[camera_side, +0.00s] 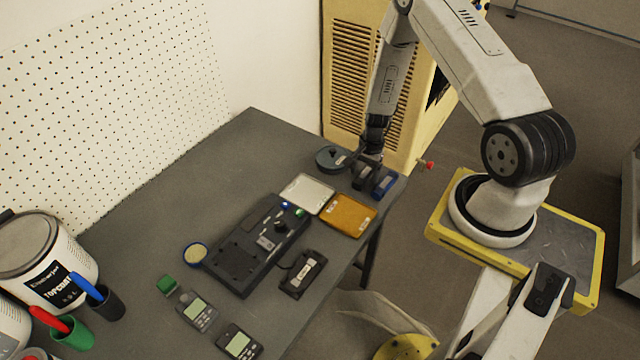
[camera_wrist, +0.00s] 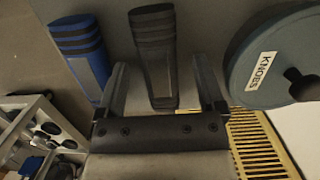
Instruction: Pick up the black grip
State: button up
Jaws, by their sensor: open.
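The black grip (camera_side: 361,177) lies near the table's far right corner in the side view, beside the blue grip (camera_side: 384,184). In the wrist view the black grip (camera_wrist: 154,38) is ribbed and stands between the two fingers of my gripper (camera_wrist: 162,70). My gripper is open, with a finger on each side of it and visible gaps. The blue grip (camera_wrist: 80,45) is left of the left finger. In the side view my gripper (camera_side: 369,158) points down right at the black grip and partly hides it. I cannot tell whether the fingers touch the table.
A round grey container labelled KNOBS (camera_wrist: 270,60) is close to the right finger; it also shows in the side view (camera_side: 331,159). A white tray (camera_side: 307,194), an orange tray (camera_side: 348,215) and a black console (camera_side: 250,245) lie nearer the camera. The table's edge is close.

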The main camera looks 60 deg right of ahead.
grip_shut()
jog(key=shift+r, duration=0.1)
dwell(0.4)
jog(key=shift+r, duration=0.6)
jog(key=s+a+r, duration=0.6)
jog(key=s+r, duration=0.5)
jog(key=s, duration=0.1)
jog(key=shift+s+r, duration=0.3)
jog(key=shift+a, duration=0.1)
jog(key=shift+w+a, duration=0.1)
jog(key=shift+w, duration=0.05)
